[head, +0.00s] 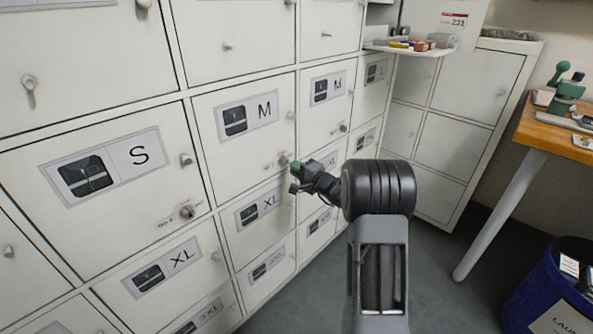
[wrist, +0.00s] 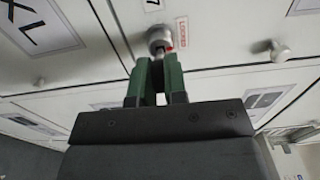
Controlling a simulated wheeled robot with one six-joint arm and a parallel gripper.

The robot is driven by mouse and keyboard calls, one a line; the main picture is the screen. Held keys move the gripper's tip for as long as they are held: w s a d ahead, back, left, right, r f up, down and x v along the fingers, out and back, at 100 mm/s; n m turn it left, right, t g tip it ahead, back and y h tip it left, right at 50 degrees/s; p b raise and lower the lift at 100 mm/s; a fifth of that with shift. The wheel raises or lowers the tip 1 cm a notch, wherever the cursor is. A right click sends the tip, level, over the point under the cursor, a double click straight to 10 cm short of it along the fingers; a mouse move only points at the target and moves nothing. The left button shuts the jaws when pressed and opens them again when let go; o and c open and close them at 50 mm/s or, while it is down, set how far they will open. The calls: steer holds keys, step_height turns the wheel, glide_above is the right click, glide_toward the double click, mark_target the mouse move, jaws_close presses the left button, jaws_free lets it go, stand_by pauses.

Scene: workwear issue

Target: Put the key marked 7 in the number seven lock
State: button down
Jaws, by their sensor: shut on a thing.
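My gripper (head: 297,171) is at the lower right corner of a locker door marked M. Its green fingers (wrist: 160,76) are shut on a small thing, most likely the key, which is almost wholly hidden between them. The round metal lock (wrist: 158,38) is just beyond the fingertips in the wrist view, with a plate ending in 7 (wrist: 155,4) above it. In the head view this lock (head: 283,160) is right beside the fingertips. I cannot tell whether the key's tip touches or enters the lock. The number on the key cannot be read.
A red-lettered label (wrist: 183,32) is right of the lock. A knob (wrist: 280,52) sticks out farther right. Another lock (head: 186,211) is on the S door. A small shelf (head: 410,48) with items, a wooden table (head: 545,133) and a blue bin (head: 535,290) stand right.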

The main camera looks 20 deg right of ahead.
steer(key=shift+b+x, duration=1.1)
steer(key=shift+b, duration=0.5)
stand_by(2.8)
steer(key=shift+r, duration=0.1)
